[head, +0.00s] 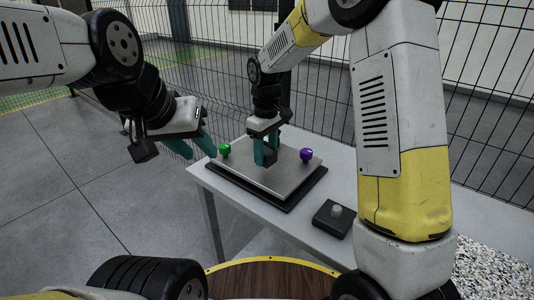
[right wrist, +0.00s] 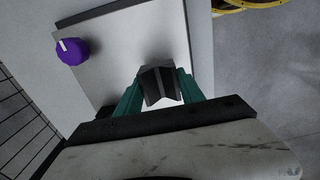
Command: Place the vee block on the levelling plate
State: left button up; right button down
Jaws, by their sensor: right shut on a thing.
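The levelling plate (head: 285,180) is a pale metal plate on a black base, on a white table. It has a green knob (head: 224,150) at its left and a purple knob (head: 306,155) at its right. My right gripper (head: 266,158) is over the plate, shut on the vee block, a small dark grey block (right wrist: 158,87) with a notched face between the teal fingers. The fingers partly hide the block in the head view; I cannot tell whether it touches the plate. My left gripper (head: 194,147) is open and empty, left of the plate near the green knob.
A small black box with a grey button (head: 332,218) stands on the table (head: 310,240) right of the plate. The table's left edge is close to the plate. A wire mesh fence (head: 480,90) runs behind the table.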

aim_at(266, 162)
jog(key=shift+f, duration=1.7)
jog(key=shift+f, duration=0.1)
jog(key=c, duration=0.7)
grip_release()
jog(key=shift+f, duration=0.1)
